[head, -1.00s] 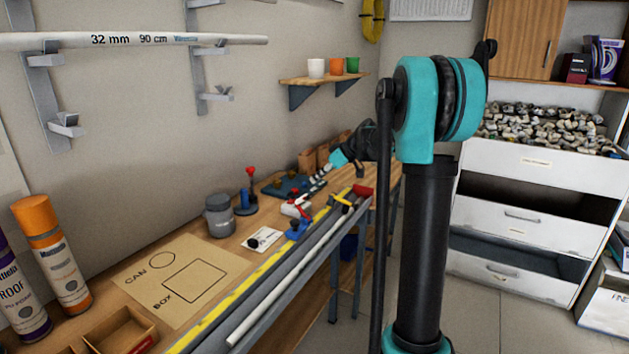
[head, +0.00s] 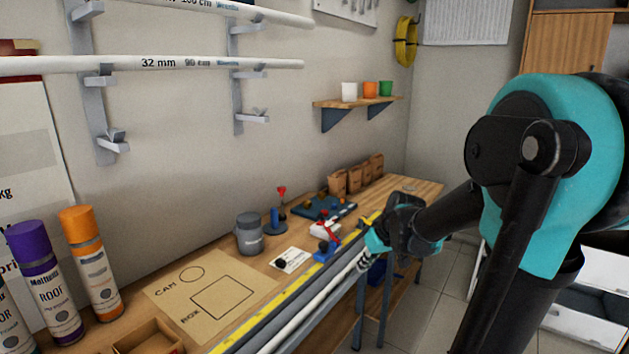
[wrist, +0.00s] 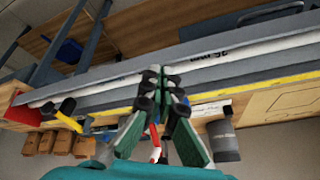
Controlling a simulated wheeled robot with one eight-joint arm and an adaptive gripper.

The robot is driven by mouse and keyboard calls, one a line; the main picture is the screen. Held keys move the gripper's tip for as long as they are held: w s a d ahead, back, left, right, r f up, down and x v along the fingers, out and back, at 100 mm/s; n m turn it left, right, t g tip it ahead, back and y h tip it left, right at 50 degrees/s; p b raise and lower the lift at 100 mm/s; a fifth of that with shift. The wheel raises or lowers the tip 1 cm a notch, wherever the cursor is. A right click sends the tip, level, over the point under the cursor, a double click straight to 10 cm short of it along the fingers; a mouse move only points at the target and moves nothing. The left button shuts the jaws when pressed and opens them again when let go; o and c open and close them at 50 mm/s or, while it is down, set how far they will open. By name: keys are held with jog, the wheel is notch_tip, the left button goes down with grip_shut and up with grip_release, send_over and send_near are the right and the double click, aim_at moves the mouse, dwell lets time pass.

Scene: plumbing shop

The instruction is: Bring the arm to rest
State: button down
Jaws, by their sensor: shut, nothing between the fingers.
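My gripper (head: 364,260) is in front of the workbench (head: 415,190) edge, near the pipes along its front. Its fingers are together and empty in the wrist view (wrist: 162,78). My teal and black arm fills the right of the head view and reaches left and down to the gripper. In the wrist view, a white pipe (wrist: 225,55) and a yellow strip (wrist: 260,85) lie beyond the fingers. I cannot tell how far the fingertips are from the pipe.
A cardboard sheet marked CAN and BOX (head: 165,300), a grey can (head: 249,234) and spray cans (head: 90,262) are on the bench. Small cardboard bins (head: 355,178) stand at the back. Pipes on wall brackets (head: 160,63) are above. Open floor (head: 455,275) shows right of the bench.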

jog(key=s+d+f+m+h, duration=0.1)
jog(key=s+f, duration=0.3)
jog(key=s, duration=0.4)
jog(key=s+d+f+m+h, duration=0.2)
jog(key=s+d+f+m, duration=0.1)
jog(key=s, duration=0.5)
jog(key=shift+s+d+f, duration=0.25)
jog(key=shift+d+f, duration=0.15)
jog(key=shift+f, duration=0.5)
